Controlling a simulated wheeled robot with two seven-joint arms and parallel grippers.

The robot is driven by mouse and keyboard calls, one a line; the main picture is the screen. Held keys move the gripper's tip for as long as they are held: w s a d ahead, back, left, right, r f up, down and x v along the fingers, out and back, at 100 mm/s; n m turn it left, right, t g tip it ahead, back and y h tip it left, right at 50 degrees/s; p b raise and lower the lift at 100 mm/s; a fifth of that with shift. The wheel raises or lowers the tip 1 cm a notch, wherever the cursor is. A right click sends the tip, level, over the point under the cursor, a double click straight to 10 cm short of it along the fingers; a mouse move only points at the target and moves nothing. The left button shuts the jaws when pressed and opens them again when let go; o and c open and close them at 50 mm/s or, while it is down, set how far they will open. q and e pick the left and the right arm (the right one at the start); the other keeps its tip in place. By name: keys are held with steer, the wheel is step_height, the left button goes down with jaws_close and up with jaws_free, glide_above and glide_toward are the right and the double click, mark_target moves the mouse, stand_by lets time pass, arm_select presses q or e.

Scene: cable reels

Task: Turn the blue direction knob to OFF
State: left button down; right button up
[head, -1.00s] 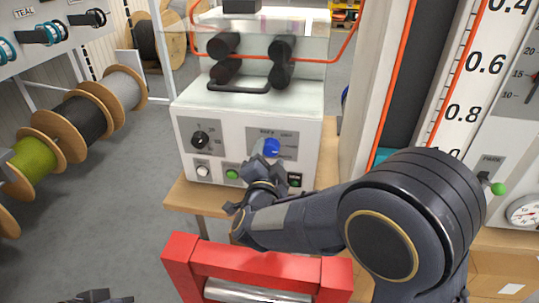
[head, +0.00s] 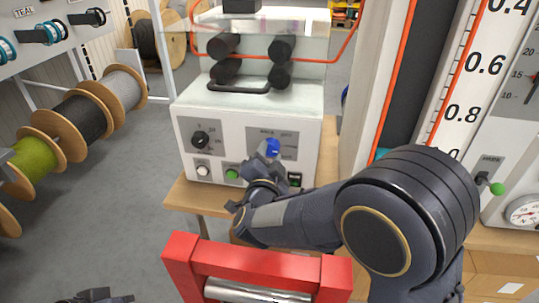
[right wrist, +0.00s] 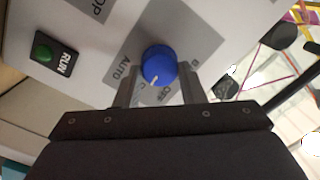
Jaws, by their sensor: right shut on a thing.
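The blue direction knob (head: 272,148) sits on a grey plate on the white machine's front panel. In the right wrist view the knob (right wrist: 158,64) has a small white mark near its lower edge, close to the printed OFF label. AUTO is printed to its lower left. My right gripper (head: 265,160) is at the knob, and its two fingers (right wrist: 159,75) stand on either side of it, shut on it. The head view hides part of the knob behind the gripper. A dark part of my left gripper (head: 98,297) shows at the bottom left edge, its jaws unclear.
On the same panel are a black knob (head: 200,139), a white button (head: 203,170) and a green button (head: 232,174). A red frame with a metal roller (head: 185,262) stands in front, below my right arm. Cable spools (head: 78,118) line the left.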

steer(key=n+p, duration=0.3)
steer(key=n, duration=0.1)
steer(key=shift+r, duration=0.2)
steer(key=shift+f+n+g+p, duration=0.1)
steer(key=shift+n+g+p, duration=0.2)
steer(key=shift+n+p, duration=1.3)
steer(key=shift+n+h, duration=0.3)
steer(key=shift+n, duration=0.2)
steer(key=o, duration=1)
steer(key=b+v, duration=0.1)
steer(key=v, duration=0.6)
steer(key=shift+s+b, duration=0.3)
steer(key=shift+s, duration=0.1)
steer(key=shift+a, duration=0.1)
